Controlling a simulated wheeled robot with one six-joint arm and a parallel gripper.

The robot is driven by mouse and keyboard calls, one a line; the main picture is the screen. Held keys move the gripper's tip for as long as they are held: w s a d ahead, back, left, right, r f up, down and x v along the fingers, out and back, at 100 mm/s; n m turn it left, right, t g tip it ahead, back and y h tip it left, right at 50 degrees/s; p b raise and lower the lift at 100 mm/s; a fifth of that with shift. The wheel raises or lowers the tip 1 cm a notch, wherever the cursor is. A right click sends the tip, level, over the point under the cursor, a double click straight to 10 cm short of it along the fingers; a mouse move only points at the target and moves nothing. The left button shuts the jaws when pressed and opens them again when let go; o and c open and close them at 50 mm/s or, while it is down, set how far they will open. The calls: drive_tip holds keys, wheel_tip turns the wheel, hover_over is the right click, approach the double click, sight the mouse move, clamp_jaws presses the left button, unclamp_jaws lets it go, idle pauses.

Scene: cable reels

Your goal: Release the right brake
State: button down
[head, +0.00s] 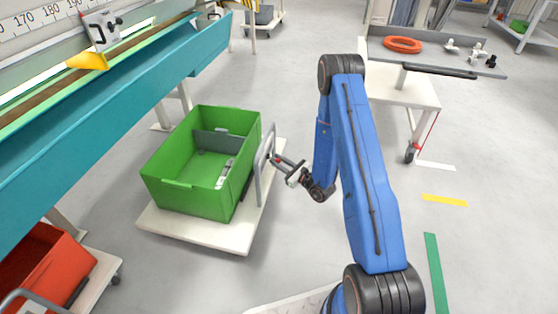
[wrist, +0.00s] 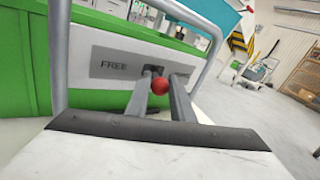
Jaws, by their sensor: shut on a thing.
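A brake lever with a red ball knob (wrist: 160,86) stands out from a slot in a grey label plate (wrist: 110,65) on a white panel. The word FREE is on the plate's left part. My gripper's fingers (wrist: 162,92) are closed on either side of the knob, and the right finger hides the plate's right part. In the head view my gripper (head: 277,160) is at the handle side of the cart (head: 190,232), reaching toward it. The lever is too small to make out there. Only one brake lever shows.
The cart's grey tube handle (head: 262,165) rises close to my gripper, and its uprights (wrist: 58,50) flank the panel. A green bin (head: 175,190) stands on the cart. A teal bench (head: 130,90) is at left, a white trolley (head: 410,90) at right.

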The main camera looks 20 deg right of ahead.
drive_tip(key=shift+s+a+m+t+h, duration=0.25)
drive_tip(key=shift+m+t+h, duration=0.3)
drive_tip(key=shift+h, duration=0.25)
drive_tip(key=shift+m+h, duration=0.25)
drive_tip(key=shift+h, duration=0.05)
drive_tip(key=c, duration=1.5)
unclamp_jaws()
drive_tip(key=shift+c, duration=0.2)
drive_tip(key=v, duration=1.7)
drive_tip(key=shift+s, duration=0.2)
